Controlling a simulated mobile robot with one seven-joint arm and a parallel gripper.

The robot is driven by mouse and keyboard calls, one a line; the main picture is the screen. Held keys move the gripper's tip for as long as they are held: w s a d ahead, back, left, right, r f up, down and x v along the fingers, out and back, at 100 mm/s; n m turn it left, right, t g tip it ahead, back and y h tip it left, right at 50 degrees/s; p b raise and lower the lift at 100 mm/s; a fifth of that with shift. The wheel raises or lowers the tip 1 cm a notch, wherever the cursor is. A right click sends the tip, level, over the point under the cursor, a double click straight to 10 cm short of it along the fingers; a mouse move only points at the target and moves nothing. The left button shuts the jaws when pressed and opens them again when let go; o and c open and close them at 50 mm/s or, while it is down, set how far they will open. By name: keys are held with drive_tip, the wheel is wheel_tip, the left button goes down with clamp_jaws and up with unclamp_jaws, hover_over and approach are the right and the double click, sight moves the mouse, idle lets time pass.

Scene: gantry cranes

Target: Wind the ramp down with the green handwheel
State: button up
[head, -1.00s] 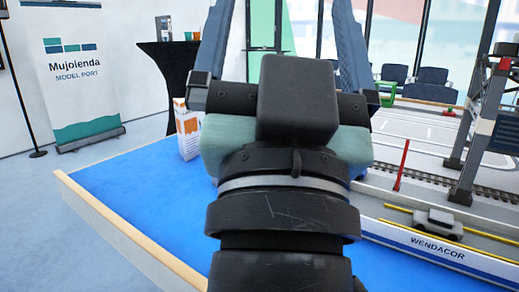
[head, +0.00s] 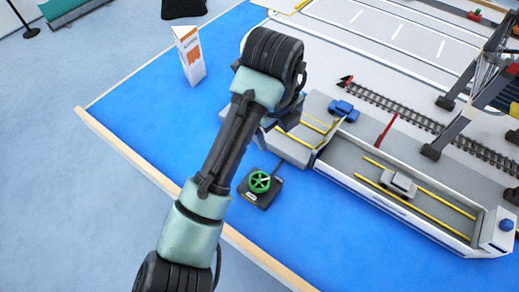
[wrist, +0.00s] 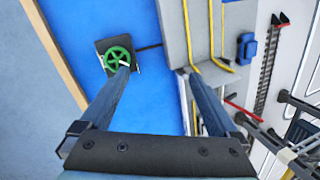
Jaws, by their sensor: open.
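The green handwheel (head: 260,181) sits on a small dark box on the blue table, left of the grey quay block and beside my forearm. It also shows in the wrist view (wrist: 117,58), just beyond the tip of my left finger. My gripper (wrist: 158,72) is open and empty, its two fingers wide apart above the table. A grey deck with yellow rails (head: 288,149) adjoins the white-sided boat (head: 395,218); I cannot tell its tilt or which part is the ramp.
A grey toy car (head: 399,184) stands on the boat deck. An orange-and-white carton (head: 189,56) stands on the blue table. The wooden edge (head: 150,170) bounds the table.

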sight(259, 181)
drive_tip(key=s+a+m+g+y+p, duration=0.1)
drive_tip(key=s+a+m+g+p, duration=0.1)
drive_tip(key=s+a+g, duration=0.15)
drive_tip(key=shift+m+t, duration=0.3)
drive_tip(key=shift+t, duration=0.05)
drive_tip(key=f+b, duration=0.3)
drive_tip(key=f, duration=0.3)
drive_tip(key=f+b, duration=0.3)
drive_tip(key=f, duration=0.4)
drive_tip(key=shift+s+a+f, duration=0.15)
drive_tip(key=shift+s+a, duration=0.05)
drive_tip(key=shift+c, duration=0.3)
drive_tip(key=c, duration=1.3)
